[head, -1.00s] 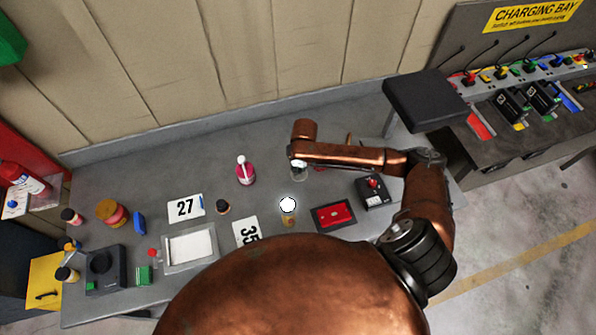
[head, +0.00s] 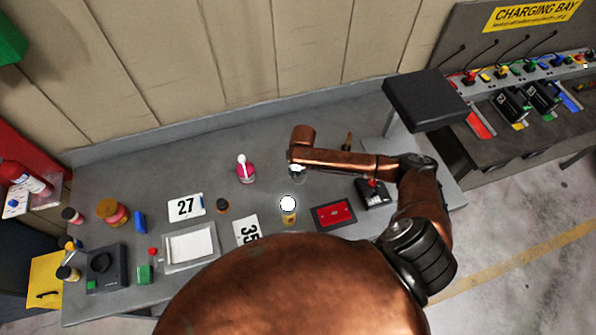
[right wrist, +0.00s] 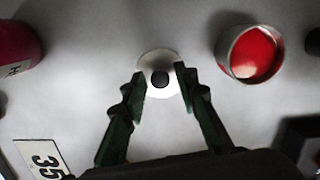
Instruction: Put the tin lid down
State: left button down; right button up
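The tin lid (right wrist: 146,88) is a pale metal disc with a black knob. In the right wrist view it lies flat, apparently on the grey table, between the fingers of my right gripper (right wrist: 161,78). The fingers stand apart on either side of the knob, with gaps to it. The open tin (right wrist: 238,62), red inside, stands to the right of the lid, apart from it. In the head view my right gripper (head: 297,172) is small and dark under the arm, which hides the tin; the lid is not clear there. My left gripper is not in view.
A pink bottle (head: 245,169) stands left of the gripper, near card 27 (head: 185,207). Card 35 (head: 246,230), a yellow pot (head: 289,217), a red tray (head: 333,215) and a button box (head: 372,194) lie in front.

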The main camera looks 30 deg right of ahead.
aim_at(300, 179)
jog(key=shift+o, duration=0.6)
jog(key=shift+r, duration=0.3)
notch_tip(300, 179, up, 12)
jog(key=s, duration=0.1)
jog(key=shift+s+f+b, duration=0.2)
jog(key=shift+b, duration=0.15)
